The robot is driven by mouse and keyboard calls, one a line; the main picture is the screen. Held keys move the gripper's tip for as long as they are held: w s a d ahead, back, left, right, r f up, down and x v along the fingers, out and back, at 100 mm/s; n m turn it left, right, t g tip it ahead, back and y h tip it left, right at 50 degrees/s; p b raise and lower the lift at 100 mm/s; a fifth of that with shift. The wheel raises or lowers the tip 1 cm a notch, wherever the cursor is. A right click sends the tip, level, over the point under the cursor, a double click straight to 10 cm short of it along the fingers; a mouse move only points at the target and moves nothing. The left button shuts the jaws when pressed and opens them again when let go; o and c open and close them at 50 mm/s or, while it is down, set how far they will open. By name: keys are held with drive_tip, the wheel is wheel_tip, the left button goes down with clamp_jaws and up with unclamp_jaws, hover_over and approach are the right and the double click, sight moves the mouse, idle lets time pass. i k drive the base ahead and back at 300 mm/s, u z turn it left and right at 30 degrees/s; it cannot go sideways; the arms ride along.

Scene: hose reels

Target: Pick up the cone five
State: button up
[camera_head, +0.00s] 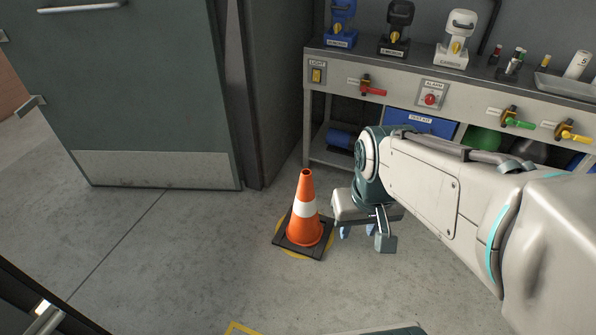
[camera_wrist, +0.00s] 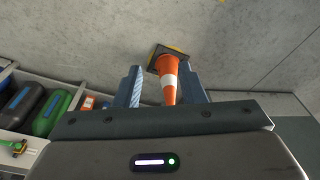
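An orange traffic cone (camera_head: 303,227) with a white band and a dark square base stands upright on the floor, on a yellow marking. I can see no number on it. In the wrist view the cone (camera_wrist: 167,68) appears between and beyond the two fingers, its base toward the top. My gripper (camera_head: 363,236) is just right of the cone in the head view. In the wrist view my gripper (camera_wrist: 163,88) is open, its fingers wide apart with nothing held. I see no contact with the cone.
A workbench (camera_head: 400,83) with labelled switches and valves stands behind, with bins beneath and small appliances on top. A white cylinder marked 5 (camera_head: 577,65) stands at its right. A grey door (camera_head: 140,90) stands at left. The floor left and in front of the cone is clear.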

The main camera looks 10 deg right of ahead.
sight(303, 227)
drive_tip(key=z, duration=0.4)
drive_tip(key=i, duration=0.9)
drive_tip(key=z, duration=0.4)
